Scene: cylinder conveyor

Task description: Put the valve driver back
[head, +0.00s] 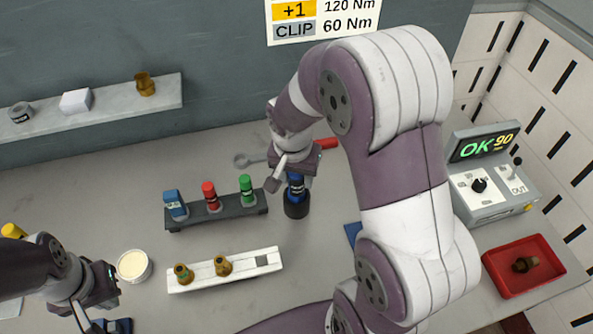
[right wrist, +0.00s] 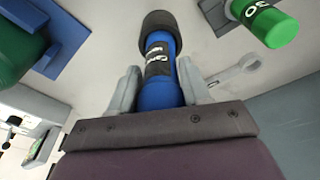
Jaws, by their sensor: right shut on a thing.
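My right gripper (head: 293,178) is shut on a blue driver (head: 295,190) with a black lower end and a dark label. In the right wrist view the same driver (right wrist: 157,92) sits between the two fingers (right wrist: 155,90), its black end pointing away. In the head view it is upright, just right of the dark rack (head: 232,212). I cannot tell if its end touches the table. The rack holds a blue tool (head: 175,204), a red tool (head: 210,195) and a green tool (head: 246,188). My left gripper (head: 112,300) is at lower left; its opening is unclear.
A white strip (head: 225,280) with two brass parts lies in front of the rack. A cream-filled cup (head: 133,265), a grey wrench (head: 246,160) and a red tray (head: 510,285) are on the table. A control box (head: 490,180) reads OK 90.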

